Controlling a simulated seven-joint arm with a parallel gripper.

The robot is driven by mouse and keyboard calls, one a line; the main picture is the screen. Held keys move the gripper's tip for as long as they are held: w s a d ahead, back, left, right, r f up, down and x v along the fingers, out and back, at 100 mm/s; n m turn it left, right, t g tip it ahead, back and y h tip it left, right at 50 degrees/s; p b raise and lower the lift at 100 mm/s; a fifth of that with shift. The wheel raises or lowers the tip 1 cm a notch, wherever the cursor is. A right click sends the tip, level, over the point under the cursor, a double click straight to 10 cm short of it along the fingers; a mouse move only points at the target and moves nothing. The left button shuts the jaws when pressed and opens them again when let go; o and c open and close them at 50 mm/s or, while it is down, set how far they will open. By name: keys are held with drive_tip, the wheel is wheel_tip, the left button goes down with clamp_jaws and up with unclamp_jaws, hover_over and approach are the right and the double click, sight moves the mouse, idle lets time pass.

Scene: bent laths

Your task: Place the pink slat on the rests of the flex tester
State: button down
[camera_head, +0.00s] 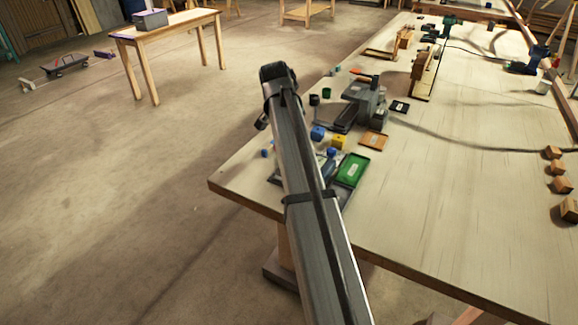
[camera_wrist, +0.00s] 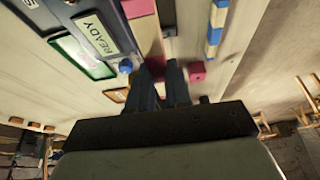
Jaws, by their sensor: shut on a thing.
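My gripper (camera_wrist: 164,72) shows in the wrist view as two dark fingers, close together, low over the pale tabletop. A reddish-pink piece (camera_wrist: 153,66) shows at the fingertips, apparently the pink slat, and the gripper is shut on it. Most of it is hidden by the fingers. A small pink block (camera_wrist: 197,72) lies just right of the fingers. A blue-grey device with a READY label (camera_wrist: 95,34) and a blue knob (camera_wrist: 125,66) stands to the left. I cannot tell whether it is the flex tester; its rests are not clear. In the head view my arm hides the gripper.
A blue-and-cream striped bar (camera_wrist: 214,36) lies at upper right in the wrist view. In the head view, a green tray (camera_head: 352,169), an orange tray (camera_head: 373,140) and a grey machine (camera_head: 365,98) stand beside my arm.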

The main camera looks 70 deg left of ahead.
drive_tip(key=shift+f, duration=5.05)
drive_tip(key=shift+d+f, duration=0.1)
drive_tip(key=shift+f, duration=0.55)
drive_tip(key=c, duration=1.3)
unclamp_jaws()
drive_tip(key=shift+s+d+f, duration=0.1)
drive_tip(key=shift+c, duration=0.2)
drive_tip(key=shift+r, duration=0.25)
drive_tip(key=v, duration=1.2)
drive_tip(key=shift+a+r, duration=0.25)
drive_tip(key=shift+r, duration=0.3)
drive_tip(key=o, duration=1.3)
drive_tip(key=shift+o, duration=0.2)
